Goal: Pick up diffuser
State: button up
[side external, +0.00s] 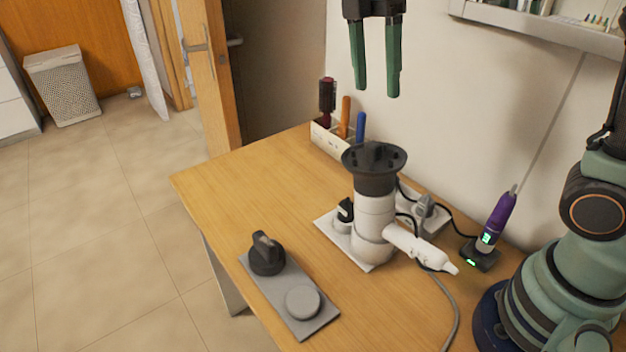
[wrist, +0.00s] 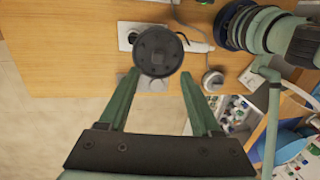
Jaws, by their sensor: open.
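The diffuser (side external: 374,168), a black flared cup with short prongs on top, sits upright on the end of a white hair dryer (side external: 375,215). In the wrist view the diffuser (wrist: 158,50) shows from above as a dark round disc. My gripper (side external: 376,92) hangs above the diffuser, fingers pointing down, open and empty, with a clear gap below the tips. In the wrist view the diffuser appears just beyond and between the tips of my gripper (wrist: 160,75). The dryer body is mostly hidden under the diffuser there.
The dryer rests on a white base (side external: 332,226) with cords around it. A grey plate (side external: 290,293) holds a black nozzle (side external: 267,256) and a round grey piece (side external: 303,301). A brush holder (side external: 330,140) stands behind; a purple device (side external: 495,222) is at right. The table's left part is clear.

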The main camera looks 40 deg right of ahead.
send_over(374, 142)
jog(key=f, duration=0.4)
jog(key=shift+w+d+f, duration=0.2)
jog(key=shift+w+f, duration=0.15)
jog(key=shift+s+a+f, duration=0.15)
jog(key=shift+s+f, duration=0.05)
jog(key=shift+f, duration=1.2)
jog(key=shift+s+a+f, duration=0.15)
jog(key=shift+f, duration=1.2)
grip_shut()
